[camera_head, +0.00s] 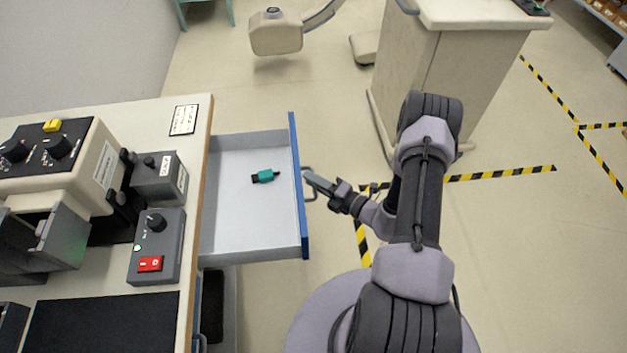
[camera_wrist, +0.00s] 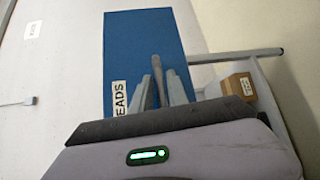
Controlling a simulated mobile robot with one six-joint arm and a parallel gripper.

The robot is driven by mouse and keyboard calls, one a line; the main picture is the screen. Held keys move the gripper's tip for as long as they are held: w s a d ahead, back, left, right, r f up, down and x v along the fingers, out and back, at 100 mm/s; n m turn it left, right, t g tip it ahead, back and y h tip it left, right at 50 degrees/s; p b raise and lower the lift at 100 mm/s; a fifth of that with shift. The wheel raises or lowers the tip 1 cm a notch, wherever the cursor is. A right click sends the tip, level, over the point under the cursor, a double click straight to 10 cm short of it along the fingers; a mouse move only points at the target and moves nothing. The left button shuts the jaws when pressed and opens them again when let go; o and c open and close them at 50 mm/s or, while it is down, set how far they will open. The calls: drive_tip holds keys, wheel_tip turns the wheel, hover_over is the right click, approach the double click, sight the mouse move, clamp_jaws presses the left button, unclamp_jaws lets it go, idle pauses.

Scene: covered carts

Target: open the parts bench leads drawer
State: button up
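The leads drawer (camera_head: 226,190) of the parts bench stands well out from the bench in the head view. Its blue front (camera_head: 299,190) faces right, and a teal connector with a dark end (camera_head: 264,176) lies inside. The dark handle (camera_head: 308,198) is on the outer side of the front. My gripper (camera_head: 312,179) reaches it from the right. In the wrist view the blue front (camera_wrist: 150,45) carries a label ending in "EADS". The grey fingers (camera_wrist: 160,90) stand close together before it, with the handle bar appearing between them. The exact contact is partly hidden.
The bench top (camera_head: 190,150) at left holds dark control boxes, one with a red switch (camera_head: 150,264). A beige cart (camera_head: 440,60) stands behind my arm. Yellow-black floor tape (camera_head: 500,174) crosses the floor. Open floor lies right of the drawer.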

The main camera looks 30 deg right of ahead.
drive_tip(key=p+v, duration=0.4)
drive_tip(key=v, duration=1.3)
drive_tip(key=shift+s+d, duration=0.15)
